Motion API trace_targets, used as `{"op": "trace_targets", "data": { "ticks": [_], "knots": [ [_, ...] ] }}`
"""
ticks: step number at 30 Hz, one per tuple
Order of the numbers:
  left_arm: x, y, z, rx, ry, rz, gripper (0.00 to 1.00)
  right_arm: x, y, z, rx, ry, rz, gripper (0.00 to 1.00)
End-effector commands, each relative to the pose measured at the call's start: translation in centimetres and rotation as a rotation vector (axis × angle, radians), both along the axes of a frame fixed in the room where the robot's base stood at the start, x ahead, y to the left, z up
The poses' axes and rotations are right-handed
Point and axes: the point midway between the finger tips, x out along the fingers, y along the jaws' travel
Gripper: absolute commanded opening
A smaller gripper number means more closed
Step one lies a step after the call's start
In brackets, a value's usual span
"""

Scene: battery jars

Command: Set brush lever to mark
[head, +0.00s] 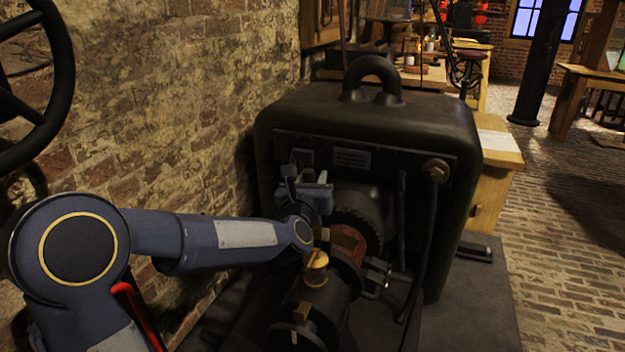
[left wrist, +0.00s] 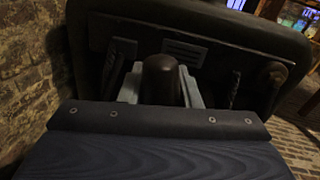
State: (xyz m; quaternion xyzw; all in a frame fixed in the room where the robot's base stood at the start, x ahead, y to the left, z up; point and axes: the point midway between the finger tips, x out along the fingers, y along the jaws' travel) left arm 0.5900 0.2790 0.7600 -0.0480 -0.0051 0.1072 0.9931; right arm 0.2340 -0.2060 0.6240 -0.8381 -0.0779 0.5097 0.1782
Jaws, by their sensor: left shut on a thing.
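The dynamo (head: 345,215) has a dark housing, a copper-coloured commutator (head: 347,242) and a shaft toward me. My left gripper (head: 307,190) is at the front of the housing, left of the shaft. In the left wrist view, the brush lever's dark rounded knob (left wrist: 160,80) stands between my left gripper's two pale grey fingers (left wrist: 161,93), which are shut on it. In the head view my gripper and wrist hide most of the lever. I cannot make out the mark in either view. My right gripper is in neither view.
A brick wall (head: 160,110) runs close along the left. A black handwheel (head: 50,80) is at the upper left. A brass cap (head: 316,268) sits on the bearing below my wrist. A cable (head: 430,240) hangs at the right of the housing. Brick floor (head: 565,270) is open at right.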

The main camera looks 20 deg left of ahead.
Motion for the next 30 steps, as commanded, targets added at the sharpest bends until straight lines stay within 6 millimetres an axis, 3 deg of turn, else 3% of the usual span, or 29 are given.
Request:
{"op": "trace_targets", "data": {
  "ticks": [5, 15, 24, 25, 30],
  "knots": [
    [0.0, -0.4, 0.0, 0.009, 0.000, -0.002, 0.00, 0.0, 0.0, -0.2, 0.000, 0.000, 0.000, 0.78],
    [0.2, -4.8, 0.3, 0.166, 0.007, -0.006, 0.00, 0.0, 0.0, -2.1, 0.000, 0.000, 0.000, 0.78],
    [0.2, -5.0, 0.4, 0.176, 0.011, -0.005, 0.00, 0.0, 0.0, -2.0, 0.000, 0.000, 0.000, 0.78],
    [0.2, -5.0, 0.4, 0.175, 0.011, -0.005, 0.32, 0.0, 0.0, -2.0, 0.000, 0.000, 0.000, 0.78],
    [0.2, -4.9, 0.4, 0.175, 0.011, -0.003, 0.52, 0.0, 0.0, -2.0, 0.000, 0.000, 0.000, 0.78]
  ]
}}
